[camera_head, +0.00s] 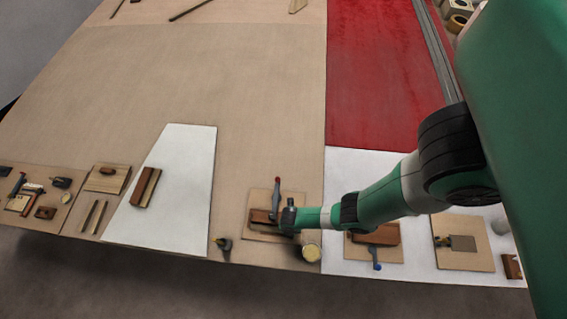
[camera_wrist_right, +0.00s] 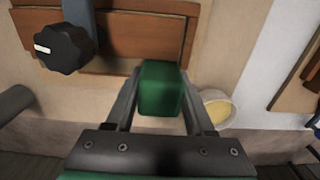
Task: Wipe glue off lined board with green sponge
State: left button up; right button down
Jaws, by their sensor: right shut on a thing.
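My right gripper (camera_wrist_right: 158,85) is shut on the green sponge (camera_wrist_right: 160,90), a small dark-green block between its two fingers in the right wrist view. In the head view my right gripper (camera_head: 287,220) is at the front middle of the table, beside a brown wooden piece on a light base board (camera_head: 258,198). This wooden piece (camera_wrist_right: 140,30) shows just beyond the sponge in the wrist view, with a clamp and black knob (camera_wrist_right: 63,47) over it. I cannot tell which board is the lined one, and no glue smear is clear. My left gripper is not in view.
A round pot with pale yellow contents (camera_head: 310,252) stands near the table's front edge, right of the gripper; the wrist view shows it too (camera_wrist_right: 217,108). More boards with clamps lie right, such as one with a blue-handled clamp (camera_head: 376,236). The large brown surface behind is clear.

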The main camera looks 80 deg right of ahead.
aim_at(276, 231)
jog(key=shift+s+r, duration=0.15)
jog(key=shift+s, duration=0.25)
jog(key=shift+w+f+b, duration=0.25)
jog(key=shift+w+b, duration=0.25)
jog(key=shift+w, duration=0.35)
jog(key=shift+w+d+b, duration=0.1)
jog(key=shift+w+b, duration=0.3)
jog(key=shift+w, duration=0.55)
jog(key=shift+w+r, duration=0.15)
jog(key=shift+w, duration=0.55)
jog(key=shift+w+b, duration=0.6)
jog(key=shift+w, duration=0.1)
notch_tip(276, 231, up, 7)
jog(key=p, duration=0.7)
